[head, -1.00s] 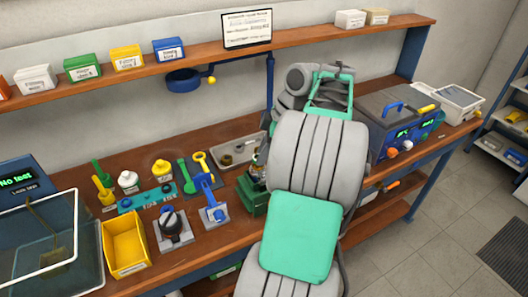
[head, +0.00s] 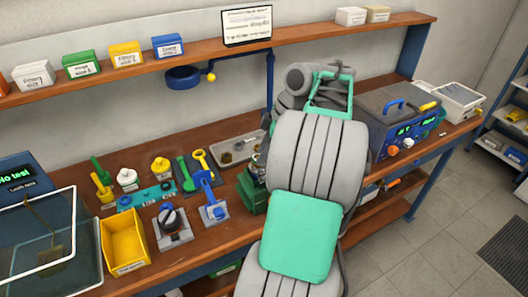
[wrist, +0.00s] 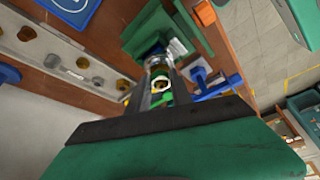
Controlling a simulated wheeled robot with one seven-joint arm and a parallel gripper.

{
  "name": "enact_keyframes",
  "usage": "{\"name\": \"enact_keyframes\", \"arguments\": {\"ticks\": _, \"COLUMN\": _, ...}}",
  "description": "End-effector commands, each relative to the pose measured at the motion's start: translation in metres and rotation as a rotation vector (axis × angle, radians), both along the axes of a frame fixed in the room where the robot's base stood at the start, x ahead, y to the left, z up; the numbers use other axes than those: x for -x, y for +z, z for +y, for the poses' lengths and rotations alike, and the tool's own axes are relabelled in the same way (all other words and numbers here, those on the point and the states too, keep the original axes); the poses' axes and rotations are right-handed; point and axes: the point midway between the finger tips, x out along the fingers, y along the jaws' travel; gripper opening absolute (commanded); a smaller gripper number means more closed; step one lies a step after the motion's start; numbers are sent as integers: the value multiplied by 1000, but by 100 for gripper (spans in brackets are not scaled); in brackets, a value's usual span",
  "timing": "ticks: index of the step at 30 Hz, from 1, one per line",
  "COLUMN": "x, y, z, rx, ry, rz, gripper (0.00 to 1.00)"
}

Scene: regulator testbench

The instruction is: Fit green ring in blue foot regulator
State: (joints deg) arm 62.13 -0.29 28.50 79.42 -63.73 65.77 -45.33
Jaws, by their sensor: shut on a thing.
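My gripper (wrist: 159,88) shows in the wrist view, its two dark fingers closed in on something small. A pale rim with yellow and green parts shows between the fingertips; I cannot tell the green ring from what lies behind it. In the head view my arm hides the gripper. A green vise (head: 253,191) stands at the arm's left edge, with a part of metal and dark pieces (head: 259,166) on top, partly hidden. The green vise also shows beyond the fingers in the wrist view (wrist: 152,38). I cannot make out a blue foot on the regulator.
A blue lever press (head: 210,205) and a black knob fixture (head: 172,224) stand left of the vise. A yellow bin (head: 124,245) is at the bench front. A grey tray (head: 237,150) with small parts lies behind. A grey test unit (head: 398,118) is at right.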

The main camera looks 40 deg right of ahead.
Motion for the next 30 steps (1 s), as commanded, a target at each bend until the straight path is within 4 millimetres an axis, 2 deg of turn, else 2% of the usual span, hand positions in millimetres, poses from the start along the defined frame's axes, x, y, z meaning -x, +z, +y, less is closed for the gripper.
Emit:
{"name": "enact_keyframes", "arguments": {"ticks": 29, "x": 0, "y": -9, "z": 0, "rx": 0, "ry": 0, "rz": 0, "gripper": 0}}
{"name": "enact_keyframes", "arguments": {"ticks": 30, "x": 0, "y": -9, "z": 0, "rx": 0, "ry": -1, "rz": 0, "gripper": 28}}
